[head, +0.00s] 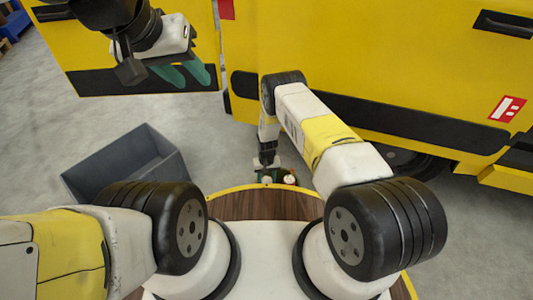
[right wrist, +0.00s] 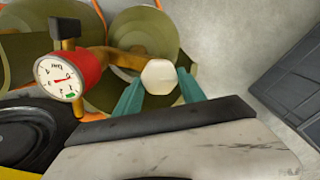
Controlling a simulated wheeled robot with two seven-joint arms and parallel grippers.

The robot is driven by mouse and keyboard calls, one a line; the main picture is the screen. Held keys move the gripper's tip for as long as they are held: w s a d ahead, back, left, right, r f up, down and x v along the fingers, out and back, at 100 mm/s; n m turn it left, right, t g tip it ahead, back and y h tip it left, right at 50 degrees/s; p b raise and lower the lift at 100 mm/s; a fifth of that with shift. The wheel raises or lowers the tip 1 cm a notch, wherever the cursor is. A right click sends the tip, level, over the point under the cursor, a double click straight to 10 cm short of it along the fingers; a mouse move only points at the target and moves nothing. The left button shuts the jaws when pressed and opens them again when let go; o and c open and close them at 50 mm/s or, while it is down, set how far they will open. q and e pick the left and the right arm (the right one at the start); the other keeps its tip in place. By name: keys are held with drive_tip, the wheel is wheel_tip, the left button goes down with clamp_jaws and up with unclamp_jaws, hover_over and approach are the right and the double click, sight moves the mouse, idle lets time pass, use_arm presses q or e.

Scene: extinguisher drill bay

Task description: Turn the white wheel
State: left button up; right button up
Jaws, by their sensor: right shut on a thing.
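The white wheel (right wrist: 159,77) is a small, pale, faceted knob on a brass-coloured pipe in the right wrist view. My right gripper (right wrist: 158,88) has its two green fingers on either side of it and is shut on it. In the head view my right gripper (head: 266,168) reaches down past the front edge of my base; the wheel is too small there to tell apart surely. My left gripper (head: 184,75) is raised at the upper left, empty, its green fingers apart.
A red gauge (right wrist: 66,77) with a white dial stands beside the wheel, near olive cylinders (right wrist: 145,35). A grey open bin (head: 125,165) is on the floor at the left. A yellow vehicle (head: 390,60) fills the back. Grey floor lies between.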

drive_tip(key=m, duration=0.4)
drive_tip(key=shift+d+m, duration=0.1)
drive_tip(key=shift+m, duration=0.2)
drive_tip(key=m, duration=1)
drive_tip(key=shift+m, duration=0.4)
drive_tip(key=shift+s+m, duration=0.1)
drive_tip(key=shift+m, duration=2.2)
drive_tip(key=o, duration=1.4)
drive_tip(key=shift+c, duration=0.2)
